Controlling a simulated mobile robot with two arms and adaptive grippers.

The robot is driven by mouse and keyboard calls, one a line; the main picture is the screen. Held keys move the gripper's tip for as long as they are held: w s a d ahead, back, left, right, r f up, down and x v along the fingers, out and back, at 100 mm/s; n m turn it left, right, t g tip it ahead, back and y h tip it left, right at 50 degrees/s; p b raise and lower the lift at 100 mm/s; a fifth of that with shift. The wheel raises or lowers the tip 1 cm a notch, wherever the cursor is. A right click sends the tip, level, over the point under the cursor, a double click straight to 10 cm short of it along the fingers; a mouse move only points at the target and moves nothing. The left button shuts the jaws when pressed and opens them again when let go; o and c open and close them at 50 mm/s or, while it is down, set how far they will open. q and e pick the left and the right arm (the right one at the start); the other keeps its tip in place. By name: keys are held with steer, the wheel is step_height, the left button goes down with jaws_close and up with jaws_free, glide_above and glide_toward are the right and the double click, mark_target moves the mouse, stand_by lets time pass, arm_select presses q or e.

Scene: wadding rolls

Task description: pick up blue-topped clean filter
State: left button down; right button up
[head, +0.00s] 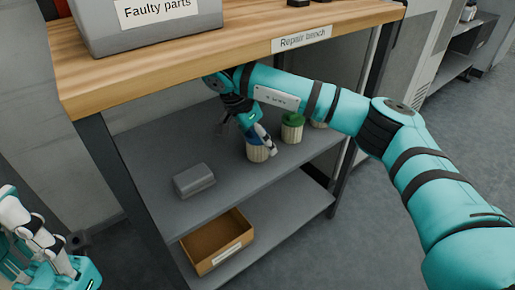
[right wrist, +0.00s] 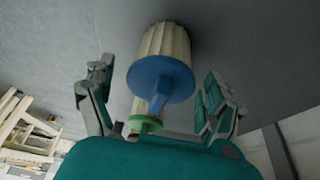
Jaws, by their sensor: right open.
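The blue-topped filter (head: 258,154) stands on the middle shelf under the bench, its pleated body cream white. In the right wrist view the blue-topped filter (right wrist: 162,76) lies between the two spread fingers, with clear gaps on both sides. My right gripper (head: 246,134) is open at the filter, partly covering its blue top in the head view; its fingers also show in the right wrist view (right wrist: 160,70). A green-topped filter (head: 292,128) stands to the right. My left gripper (head: 38,235) is at the lower left, away from the shelf; its opening is unclear.
The wooden repair bench top (head: 240,48) lies close above my right arm, with a grey faulty parts bin (head: 150,28) on it. A grey block (head: 194,180) sits on the middle shelf. A cardboard-coloured box (head: 218,242) is on the lower shelf. Another filter (head: 319,124) is partly hidden by my arm.

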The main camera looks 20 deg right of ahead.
steer(key=shift+r, duration=0.1)
steer(key=c, duration=1.3)
steer(key=shift+r, duration=0.15)
